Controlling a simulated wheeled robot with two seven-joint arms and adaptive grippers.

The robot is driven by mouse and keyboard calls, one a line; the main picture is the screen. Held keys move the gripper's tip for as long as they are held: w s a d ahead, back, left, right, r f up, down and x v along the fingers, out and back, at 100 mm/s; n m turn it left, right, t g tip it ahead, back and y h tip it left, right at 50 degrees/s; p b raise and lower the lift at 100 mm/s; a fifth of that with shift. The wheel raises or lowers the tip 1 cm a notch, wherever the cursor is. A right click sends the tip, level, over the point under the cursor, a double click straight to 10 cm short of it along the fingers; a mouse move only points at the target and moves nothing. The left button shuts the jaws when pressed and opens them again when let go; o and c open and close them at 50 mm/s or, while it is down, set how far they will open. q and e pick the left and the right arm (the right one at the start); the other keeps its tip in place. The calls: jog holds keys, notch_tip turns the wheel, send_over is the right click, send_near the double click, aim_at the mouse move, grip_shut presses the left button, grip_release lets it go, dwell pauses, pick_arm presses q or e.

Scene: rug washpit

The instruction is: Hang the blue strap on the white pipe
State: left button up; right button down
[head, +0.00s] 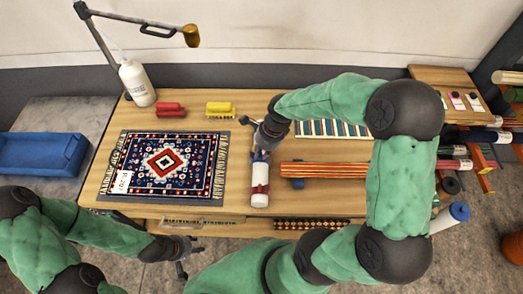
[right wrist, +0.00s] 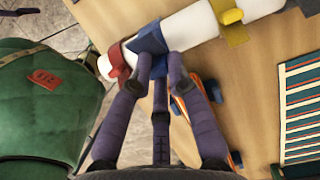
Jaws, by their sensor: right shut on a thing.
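My left gripper (head: 188,258) is open and empty, in front of the table.
A patterned rug (head: 165,166) lies left of the pipe. Red (head: 170,110) and yellow (head: 219,109) brushes and a white bottle (head: 137,83) stand behind. An orange striped bundle (head: 325,170) lies close right. A blue tub (head: 42,152) is far left.

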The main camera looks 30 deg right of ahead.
jog(key=shift+s+d+b+x, duration=0.2)
jog(key=shift+b+x, duration=0.45)
jog(key=shift+x, duration=0.4)
jog(key=shift+s+d+b+x, duration=0.1)
jog(key=shift+d+b+x, duration=0.15)
jog(key=shift+b+x, duration=0.55)
jog(key=shift+s+d+b+x, duration=0.15)
jog(key=shift+b+x, duration=0.3)
jog(key=shift+x, duration=0.8)
jog(key=shift+f, duration=0.15)
jog(key=c, duration=1.1)
grip_release()
jog(key=shift+d, duration=0.1)
jog(key=v, duration=1.2)
